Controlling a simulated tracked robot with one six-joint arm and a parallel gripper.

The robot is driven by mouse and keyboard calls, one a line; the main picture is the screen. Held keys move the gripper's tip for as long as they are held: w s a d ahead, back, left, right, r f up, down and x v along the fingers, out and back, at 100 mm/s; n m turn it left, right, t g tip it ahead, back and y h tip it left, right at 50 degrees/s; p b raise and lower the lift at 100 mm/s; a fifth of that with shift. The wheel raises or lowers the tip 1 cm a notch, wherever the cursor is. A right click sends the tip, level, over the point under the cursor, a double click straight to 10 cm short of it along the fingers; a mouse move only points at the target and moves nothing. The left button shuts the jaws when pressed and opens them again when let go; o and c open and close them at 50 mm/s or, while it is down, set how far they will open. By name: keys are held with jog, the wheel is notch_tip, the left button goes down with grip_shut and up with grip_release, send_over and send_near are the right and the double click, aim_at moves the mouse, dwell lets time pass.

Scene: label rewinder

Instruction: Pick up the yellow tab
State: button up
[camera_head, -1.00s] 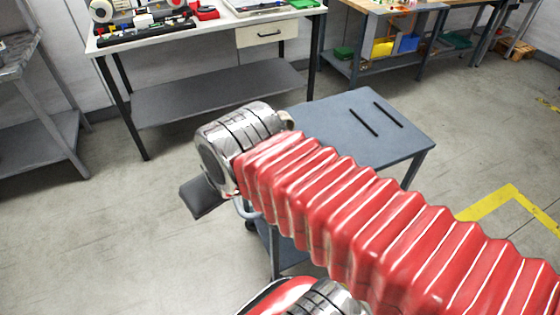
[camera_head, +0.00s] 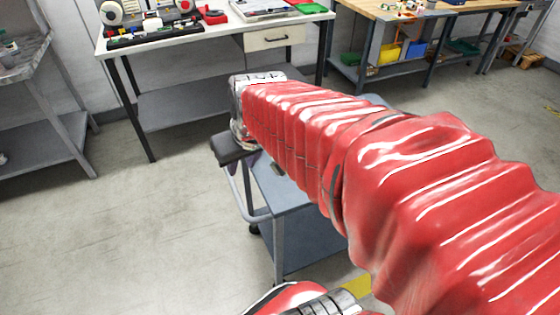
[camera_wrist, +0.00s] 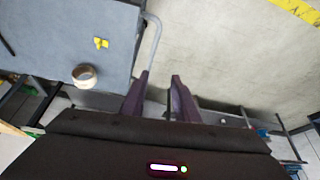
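The yellow tab (camera_wrist: 101,43) shows in the wrist view, lying on the blue-grey top of a cart (camera_wrist: 60,30), near the cart's edge. In the wrist view my gripper (camera_wrist: 161,78) has its two dark fingers apart with nothing between them. The fingers point past the cart's edge, to the right of and below the tab in the picture. In the head view my red-sleeved arm covers most of the cart (camera_head: 300,215), and the tab is not visible there.
A roll of tape (camera_wrist: 86,76) lies on the cart near the tab. A bent grey handle (camera_wrist: 153,40) stands out from the cart's side. A white workbench (camera_head: 215,30) with label equipment stands behind, with a grey shelf unit (camera_head: 40,110) at left. Open floor lies left of the cart.

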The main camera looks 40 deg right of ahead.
jog(key=w+d+f+m, duration=0.1)
jog(key=d+f, duration=0.2)
jog(key=d, duration=0.3)
jog(key=d+f, duration=0.2)
jog(key=d, duration=0.5)
jog(key=w+d+f+m+h, duration=0.1)
jog(key=d+f, duration=0.2)
jog(key=d, duration=0.4)
jog(key=shift+w+f+m+g, duration=0.3)
jog(key=shift+w+g, duration=0.05)
jog(key=shift+g, duration=0.05)
jog(key=shift+x, duration=4.3)
jog(key=shift+a+f, duration=0.15)
jog(key=shift+x, duration=2.5)
jog(key=shift+w+a, duration=0.1)
jog(key=shift+a, duration=0.05)
jog(key=shift+c, duration=0.4)
